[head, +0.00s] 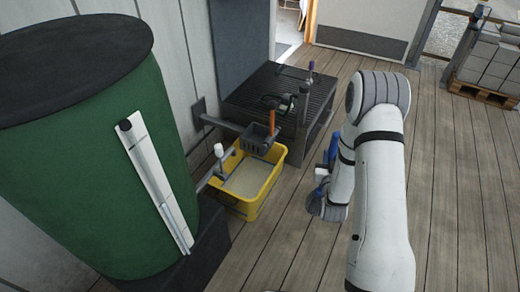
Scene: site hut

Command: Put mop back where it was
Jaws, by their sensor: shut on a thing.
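I cannot make out a mop in the head view. A yellow bucket (244,206) stands on the deck, with a dark slotted wringer basket (257,140) at its back edge. A white-topped lever (219,151) rises at the bucket's left side. My white arm comes up from the bottom right and bends down to a wrist with blue parts, right of the bucket. My gripper's fingers are hidden, so whatever they hold does not show.
A large green barrel (80,170) with a white gauge strip (158,185) fills the left. A dark slatted bench (275,95) carries several small tools behind the bucket. A pallet of grey blocks (490,65) stands at top right. The deck at right (460,190) is clear.

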